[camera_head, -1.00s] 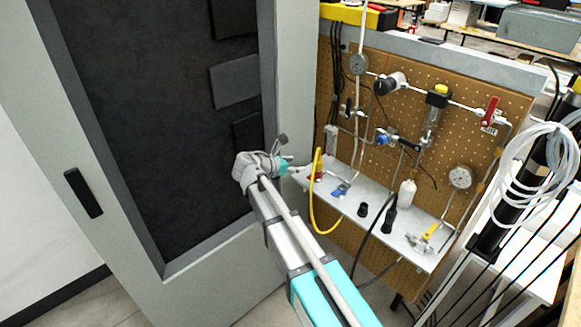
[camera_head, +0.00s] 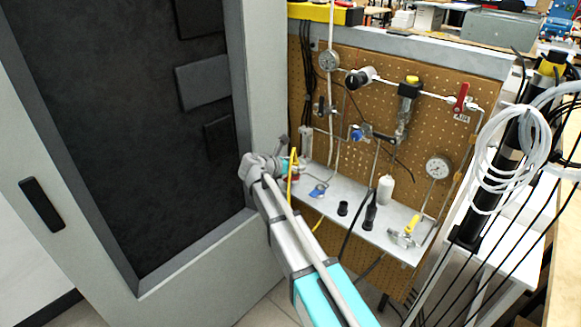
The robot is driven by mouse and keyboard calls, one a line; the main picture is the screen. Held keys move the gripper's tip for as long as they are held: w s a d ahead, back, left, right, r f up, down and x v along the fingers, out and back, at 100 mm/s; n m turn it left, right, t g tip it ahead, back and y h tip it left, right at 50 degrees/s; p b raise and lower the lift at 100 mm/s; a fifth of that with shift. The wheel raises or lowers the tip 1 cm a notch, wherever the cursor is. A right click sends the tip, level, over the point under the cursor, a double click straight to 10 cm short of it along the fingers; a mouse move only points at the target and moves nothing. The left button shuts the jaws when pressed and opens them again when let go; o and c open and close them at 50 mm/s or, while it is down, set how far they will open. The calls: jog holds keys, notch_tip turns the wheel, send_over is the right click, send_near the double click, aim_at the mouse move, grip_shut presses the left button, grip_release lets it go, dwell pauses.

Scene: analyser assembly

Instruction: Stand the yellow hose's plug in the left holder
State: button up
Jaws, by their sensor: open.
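The yellow hose (camera_head: 290,186) rises in a narrow arch at the left end of the shelf and runs down past its front edge, partly behind my arm. I cannot make out its plug; a small red piece (camera_head: 294,178) shows beside the hose. The left holder (camera_head: 342,208) is a short black cup on the shelf and looks empty. The right holder (camera_head: 369,224) has a tall black plug with a black hose standing in it. My gripper (camera_head: 296,168) is open, at the left end of the shelf, close to the yellow hose. Its fingertips are small and hard to make out.
The white shelf (camera_head: 397,239) also bears a white bottle (camera_head: 385,189), a blue piece (camera_head: 318,191) and a yellow-handled valve (camera_head: 408,230). Behind it stands a pegboard (camera_head: 465,100) with gauges and pipes. A grey cabinet (camera_head: 262,70) is close on the left.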

grip_shut()
dwell(0.5)
jog(key=shift+r+p, duration=0.3)
jog(key=shift+p, duration=0.05)
jog(key=shift+r+p, duration=1.75)
jog(key=shift+r, duration=0.2)
